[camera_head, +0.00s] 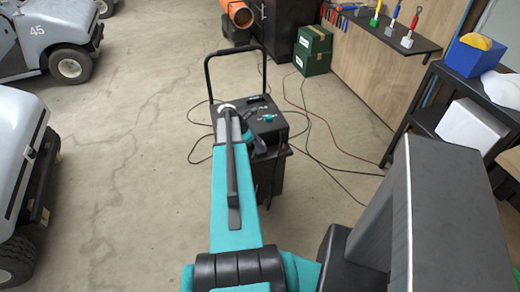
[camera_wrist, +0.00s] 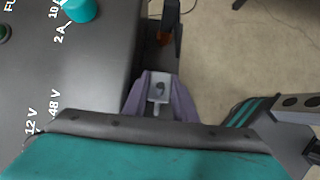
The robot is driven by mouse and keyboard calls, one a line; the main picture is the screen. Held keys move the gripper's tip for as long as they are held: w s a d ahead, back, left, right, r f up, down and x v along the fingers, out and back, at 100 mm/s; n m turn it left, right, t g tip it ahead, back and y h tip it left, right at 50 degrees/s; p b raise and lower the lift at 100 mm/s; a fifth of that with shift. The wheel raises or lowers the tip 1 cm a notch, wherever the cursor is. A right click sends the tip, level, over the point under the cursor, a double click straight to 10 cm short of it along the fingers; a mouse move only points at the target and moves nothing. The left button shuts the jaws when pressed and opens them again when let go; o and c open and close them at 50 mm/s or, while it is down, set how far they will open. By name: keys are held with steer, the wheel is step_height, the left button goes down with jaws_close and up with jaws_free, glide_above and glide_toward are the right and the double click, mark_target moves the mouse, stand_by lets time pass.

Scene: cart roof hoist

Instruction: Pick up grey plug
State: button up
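In the wrist view, the two purple fingers of my gripper (camera_wrist: 160,90) stand apart beside the edge of a dark box. A light grey piece with a dark hole and a narrow stem, seemingly the grey plug (camera_wrist: 158,88), is between them. I cannot tell whether the fingers touch it. In the head view my arm reaches to the box, a dark charger (camera_head: 270,127) on a cart, and my gripper (camera_head: 262,146) is small and partly hidden at its near side. The plug cannot be made out there.
The charger top has a teal knob (camera_wrist: 80,9) and voltage and current labels. A dark holder with an orange piece (camera_wrist: 163,38) is beyond my fingers. The cart has an upright black handle (camera_head: 237,50). Cables (camera_head: 315,150) lie on the floor. Open floor is to the left.

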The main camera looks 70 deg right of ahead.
jaws_close()
steer(key=shift+r, duration=0.15)
steer(key=shift+r+b, duration=0.4)
steer(key=shift+r, duration=0.4)
steer(key=shift+a+r+b, duration=0.35)
steer(key=shift+r, duration=0.45)
steer(key=w+a+b, duration=0.1)
steer(key=w+a, duration=0.1)
steer(key=a, duration=0.5)
steer(key=w+a+r+b, duration=0.1)
steer(key=w+a+b, duration=0.1)
steer(key=a, duration=0.5)
steer(key=shift+w+a+r, duration=0.25)
steer(key=shift+w, duration=0.4)
steer(key=shift+w+p, duration=0.15)
steer(key=shift+p, duration=0.2)
